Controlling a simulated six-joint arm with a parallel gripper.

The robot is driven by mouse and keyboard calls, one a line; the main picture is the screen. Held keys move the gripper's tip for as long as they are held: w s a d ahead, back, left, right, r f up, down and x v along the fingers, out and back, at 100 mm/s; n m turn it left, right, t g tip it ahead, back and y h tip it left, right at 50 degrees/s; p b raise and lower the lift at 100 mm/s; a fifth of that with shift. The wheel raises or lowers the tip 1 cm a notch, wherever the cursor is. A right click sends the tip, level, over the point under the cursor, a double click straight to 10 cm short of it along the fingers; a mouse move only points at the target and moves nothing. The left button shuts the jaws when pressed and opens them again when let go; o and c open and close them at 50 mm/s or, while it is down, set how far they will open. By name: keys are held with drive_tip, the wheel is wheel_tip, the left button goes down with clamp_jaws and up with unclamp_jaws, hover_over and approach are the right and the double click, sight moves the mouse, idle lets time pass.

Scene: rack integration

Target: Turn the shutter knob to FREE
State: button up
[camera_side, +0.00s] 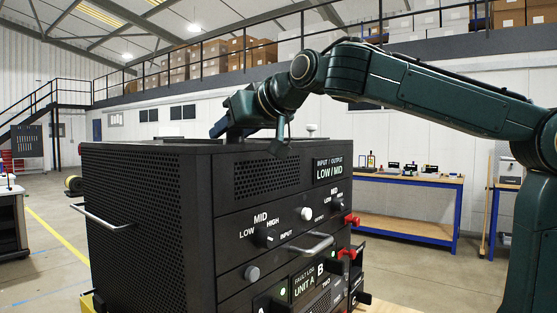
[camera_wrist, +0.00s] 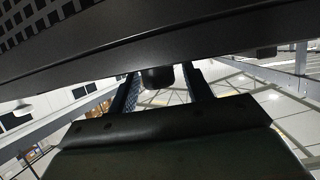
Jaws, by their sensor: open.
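My gripper (camera_side: 222,130) is at the rear top edge of the black rack unit (camera_side: 145,220), and its fingertips are hidden behind the unit in the side view. In the wrist view my gripper (camera_wrist: 162,90) is open, with one finger on each side of a dark round knob (camera_wrist: 158,78). The knob sticks out from a dark panel (camera_wrist: 170,45). I cannot tell whether the fingers touch it. No SHUTTER or FREE label can be read, so I cannot tell the knob's setting.
The unit's front has a MID selector knob (camera_side: 264,237), a pale knob (camera_side: 307,213), a bar handle (camera_side: 310,246) and red connectors (camera_side: 351,220). A side handle (camera_side: 100,217) sticks out left. A small pale-topped post (camera_side: 311,130) shows above the top. A workbench (camera_side: 408,205) stands behind.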

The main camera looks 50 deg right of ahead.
drive_tip(key=shift+y, duration=0.3)
drive_tip(key=shift+s+a+r, duration=0.1)
drive_tip(key=shift+s+r, duration=0.05)
drive_tip(key=shift+s, duration=0.25)
drive_tip(key=shift+v, duration=6.5)
drive_tip(key=s+d+f+n+g, duration=0.1)
drive_tip(key=s+d+f+g, duration=0.1)
drive_tip(key=f, duration=1.1)
drive_tip(key=s+d+f+n+g+y, duration=0.1)
drive_tip(key=s+d+f+g, duration=0.2)
drive_tip(key=f, duration=1)
drive_tip(key=shift+s+d, duration=1)
drive_tip(key=shift+s, duration=1.05)
drive_tip(key=shift+w, duration=0.1)
